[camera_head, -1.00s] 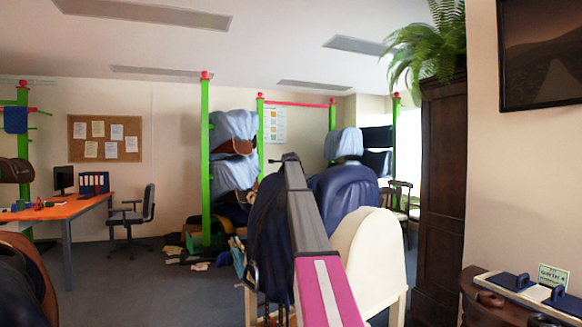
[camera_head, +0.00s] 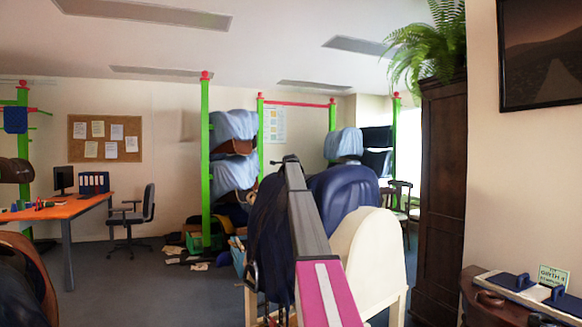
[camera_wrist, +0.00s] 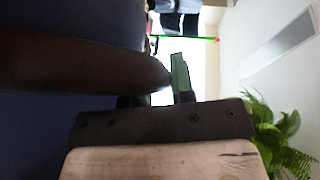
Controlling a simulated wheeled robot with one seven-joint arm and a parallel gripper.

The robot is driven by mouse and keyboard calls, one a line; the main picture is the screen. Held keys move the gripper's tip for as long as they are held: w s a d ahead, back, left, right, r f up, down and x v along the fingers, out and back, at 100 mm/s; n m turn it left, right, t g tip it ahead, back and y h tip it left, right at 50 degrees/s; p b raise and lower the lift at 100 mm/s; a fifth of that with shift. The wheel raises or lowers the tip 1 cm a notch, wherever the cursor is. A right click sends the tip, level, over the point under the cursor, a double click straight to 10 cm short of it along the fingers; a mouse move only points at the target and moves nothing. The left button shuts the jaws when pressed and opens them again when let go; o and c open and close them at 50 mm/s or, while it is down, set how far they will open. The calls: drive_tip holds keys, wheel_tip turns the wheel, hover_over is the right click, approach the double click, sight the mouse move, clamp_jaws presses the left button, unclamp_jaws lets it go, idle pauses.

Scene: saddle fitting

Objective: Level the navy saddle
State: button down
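The navy saddle (camera_head: 343,188) sits on a cream wooden stand (camera_head: 372,250) in the middle of the head view. A dark navy flap (camera_head: 268,235) hangs on its left side. My arm crosses in front and hides the middle of the saddle, so its tilt is hard to judge. My gripper (camera_wrist: 157,92) shows in the wrist view, with a green-faced finger on the right. A dark brown part (camera_wrist: 75,72), perhaps of the saddle, reaches in from the left up to that finger and covers most of the other finger. I cannot tell whether it is gripped. A navy surface (camera_wrist: 40,130) lies close on the left.
A dark wooden cabinet (camera_head: 440,190) with a fern stands right of the stand. A small table (camera_head: 492,306) with blue-handled tools is at the lower right. Green-post racks hold covered saddles behind. An orange desk (camera_head: 62,212) and chair (camera_head: 140,215) stand left, with open floor before them.

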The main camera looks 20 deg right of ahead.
drive_tip(key=shift+w+d+m, duration=0.15)
drive_tip(key=shift+w+d, duration=0.05)
drive_tip(key=shift+d, duration=0.4)
drive_tip(key=shift+w+d+m, duration=0.15)
drive_tip(key=shift+w+d, duration=0.05)
drive_tip(key=shift+d, duration=0.35)
drive_tip(key=c, duration=1)
unclamp_jaws()
drive_tip(key=shift+o, duration=0.2)
drive_tip(key=shift+s+a, duration=0.1)
drive_tip(key=shift+s, duration=0.1)
drive_tip(key=v, duration=1)
drive_tip(key=shift+s+r, duration=0.25)
